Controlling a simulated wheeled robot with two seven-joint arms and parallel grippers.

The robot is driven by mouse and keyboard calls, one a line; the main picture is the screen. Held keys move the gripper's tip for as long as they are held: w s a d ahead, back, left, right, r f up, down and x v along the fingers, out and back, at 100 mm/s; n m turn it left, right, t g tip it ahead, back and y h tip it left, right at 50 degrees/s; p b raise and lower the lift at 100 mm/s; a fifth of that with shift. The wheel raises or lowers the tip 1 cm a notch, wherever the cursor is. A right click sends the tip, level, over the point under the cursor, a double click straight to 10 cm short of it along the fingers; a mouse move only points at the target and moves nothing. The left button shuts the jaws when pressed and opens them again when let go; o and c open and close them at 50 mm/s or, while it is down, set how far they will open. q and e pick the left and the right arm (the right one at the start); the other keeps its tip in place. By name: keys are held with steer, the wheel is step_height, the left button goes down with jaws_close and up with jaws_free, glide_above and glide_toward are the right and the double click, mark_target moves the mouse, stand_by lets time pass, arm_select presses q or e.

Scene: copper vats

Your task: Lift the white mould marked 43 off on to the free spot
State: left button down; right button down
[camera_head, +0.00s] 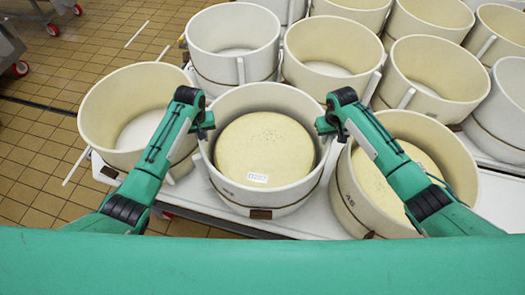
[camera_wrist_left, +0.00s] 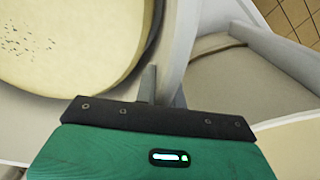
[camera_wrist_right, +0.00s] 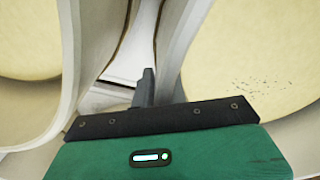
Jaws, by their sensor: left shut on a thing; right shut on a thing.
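A white mould (camera_head: 265,202) stands at the front middle of the white table, with a round pale cheese (camera_head: 264,148) inside. The cheese bears a small white label; I cannot read 43 on the mould. My left gripper (camera_head: 206,126) is shut on the left side of its rim, and my right gripper (camera_head: 325,122) is shut on the right side. In the left wrist view the finger (camera_wrist_left: 148,84) sits against the mould's wall (camera_wrist_left: 181,45), beside the cheese. In the right wrist view the finger (camera_wrist_right: 145,88) is between this mould and its right neighbour. I cannot tell whether the mould is raised.
An empty cream mould (camera_head: 134,112) stands close on the left. A mould with a cheese (camera_head: 352,200), marked with a number like 46, stands close on the right. Several empty moulds (camera_head: 331,58) crowd behind. Tiled floor (camera_head: 60,90) is open at left, beyond the white table (camera_head: 105,168).

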steer(key=shift+w+r+p, duration=0.1)
steer(key=shift+r+p, duration=0.2)
step_height(320, 180, up, 18)
steer(key=p, duration=1.8)
steer(key=shift+d, duration=0.15)
stand_by(0.6)
